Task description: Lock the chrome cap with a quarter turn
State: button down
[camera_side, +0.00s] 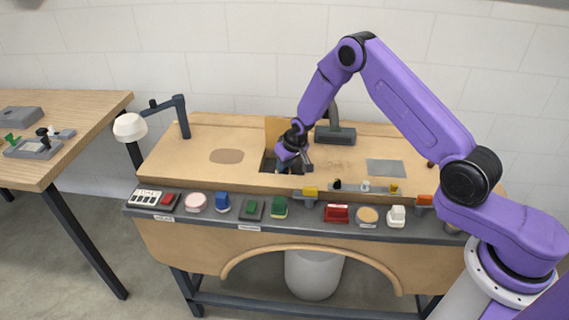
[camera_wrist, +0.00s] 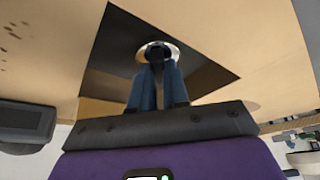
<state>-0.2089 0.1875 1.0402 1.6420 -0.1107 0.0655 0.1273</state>
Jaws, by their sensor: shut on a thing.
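The chrome cap (camera_wrist: 171,47) shows in the wrist view as a shiny round rim with a dark middle, on the dark square recess (camera_wrist: 110,60) in the workbench. My gripper (camera_wrist: 157,60) reaches to it with both blue-grey fingers close together, shut on the cap's middle part. The fingers hide part of the cap. In the side view my gripper (camera_side: 284,166) is down at the dark opening near the bench's middle, and the cap is too small or hidden to make out there.
A tan upright panel (camera_side: 277,129) stands behind the opening. A dark grey device (camera_side: 335,135) stands just right of it. A lamp (camera_side: 130,127) is at the left. A front rail (camera_side: 240,225) carries several coloured blocks. A grey patch (camera_side: 386,168) lies flat at right.

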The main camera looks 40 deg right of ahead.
jog(key=shift+s+a+m+h, duration=0.1)
jog(key=shift+m+h, duration=0.6)
jog(key=shift+m, duration=1)
jog(key=shift+m+g, duration=0.3)
jog(key=shift+m, duration=0.2)
jog(key=shift+a+m+g+h, duration=0.15)
jog(key=shift+m+h, duration=0.3)
jog(key=shift+m, duration=0.65)
jog(key=shift+d+m+g+h, duration=0.1)
jog(key=shift+m+g+h, duration=0.25)
jog(key=shift+m, duration=0.75)
jog(key=c, duration=1.1)
grip_release()
jog(key=shift+a+r, duration=0.1)
jog(key=v, duration=1.7)
jog(key=shift+a, duration=0.2)
